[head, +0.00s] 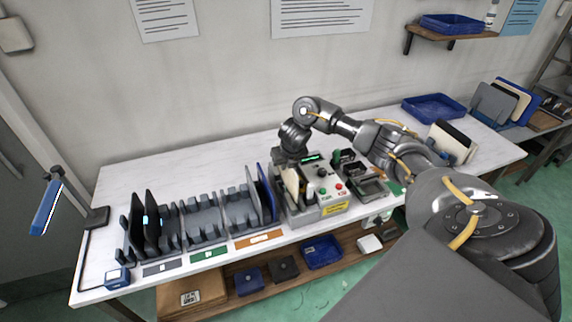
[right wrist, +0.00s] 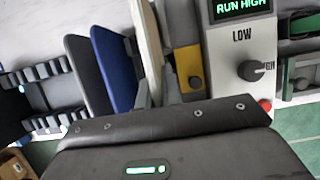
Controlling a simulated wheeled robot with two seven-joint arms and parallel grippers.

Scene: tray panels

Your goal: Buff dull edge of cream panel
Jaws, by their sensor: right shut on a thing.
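The cream panel (head: 291,184) stands upright at the left side of the buffing machine (head: 333,207). My right gripper (right wrist: 158,92) is shut on it, and in the right wrist view the cream panel (right wrist: 148,45) rises between the fingers. The machine's display (right wrist: 241,6) reads RUN HIGH, above a dark knob (right wrist: 251,70) marked LOW on one side. The panel's dull edge and its contact with the machine are hidden. My left gripper is not in view.
Left of the machine, a dark slotted rack (head: 203,222) holds black panels (head: 152,218) at its left end and a blue panel (head: 267,190) at its right end. A blue tray (head: 433,106) lies at the back right.

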